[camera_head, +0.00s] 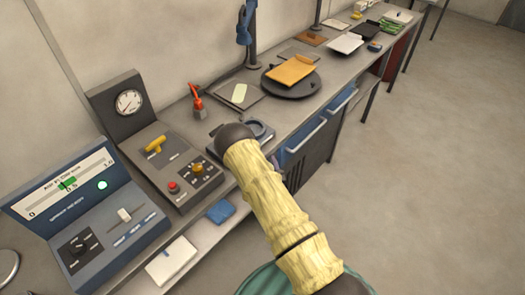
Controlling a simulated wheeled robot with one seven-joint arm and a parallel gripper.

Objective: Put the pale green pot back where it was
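I cannot make out a pale green pot in the head view. A small flat pale green piece (239,93) lies on a dark tray (254,101) on the bench, but it does not look like a pot. My arm, in a straw-coloured sleeve, reaches up from the bottom to a dark rounded joint over the bench front. My gripper does not show beyond that joint, so whether it holds anything is hidden.
A long grey bench runs along the wall. It carries a blue console (85,220), a dark gauge unit (128,103), a red-orange tool (197,98) and a round dark plate (292,84) under an orange board (290,70). Blue-fronted drawers (305,135) protrude. The floor at right is clear.

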